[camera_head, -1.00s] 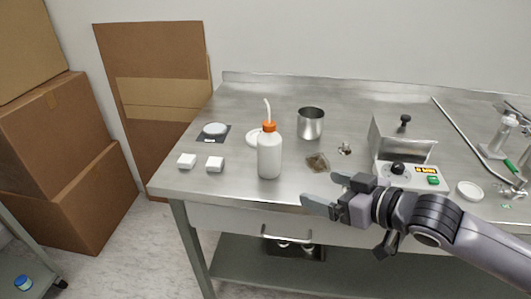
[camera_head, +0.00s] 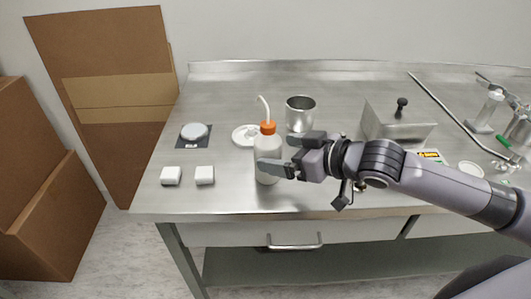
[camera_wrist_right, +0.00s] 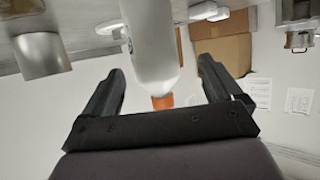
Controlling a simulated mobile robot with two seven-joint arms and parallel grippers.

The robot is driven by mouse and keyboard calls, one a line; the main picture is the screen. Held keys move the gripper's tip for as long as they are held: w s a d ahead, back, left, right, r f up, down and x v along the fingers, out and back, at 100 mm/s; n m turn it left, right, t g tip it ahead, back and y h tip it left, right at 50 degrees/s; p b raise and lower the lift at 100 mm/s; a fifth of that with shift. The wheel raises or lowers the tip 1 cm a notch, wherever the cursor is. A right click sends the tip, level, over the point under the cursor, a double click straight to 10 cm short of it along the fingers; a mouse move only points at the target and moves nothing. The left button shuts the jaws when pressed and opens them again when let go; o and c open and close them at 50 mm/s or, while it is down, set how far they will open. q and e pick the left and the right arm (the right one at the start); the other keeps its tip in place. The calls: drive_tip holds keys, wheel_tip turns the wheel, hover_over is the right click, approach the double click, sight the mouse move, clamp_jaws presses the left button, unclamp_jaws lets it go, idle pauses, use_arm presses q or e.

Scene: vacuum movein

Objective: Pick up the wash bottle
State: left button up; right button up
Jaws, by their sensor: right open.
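The wash bottle (camera_head: 268,147) is white with an orange cap and a bent white spout, and stands upright near the front of the steel table. My right gripper (camera_head: 276,153) comes from the right and is open, its fingers at the bottle's body in the head view. In the right wrist view the bottle (camera_wrist_right: 150,45) appears upside down between the two open fingers (camera_wrist_right: 162,85). I cannot tell whether either finger touches it. My left gripper is not in view.
The steel table (camera_head: 225,105) holds a metal cup (camera_head: 300,114) behind the bottle, a white dish (camera_head: 245,135), two white blocks (camera_head: 188,176) at left, and a metal box device (camera_head: 395,122) at right. Cardboard boxes (camera_head: 45,190) stand left of the table.

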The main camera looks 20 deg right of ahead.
drive_tip(key=shift+d+x, duration=0.2)
drive_tip(key=shift+x, duration=2.45)
drive_tip(key=shift+w+d, duration=0.1)
drive_tip(key=c, duration=0.7)
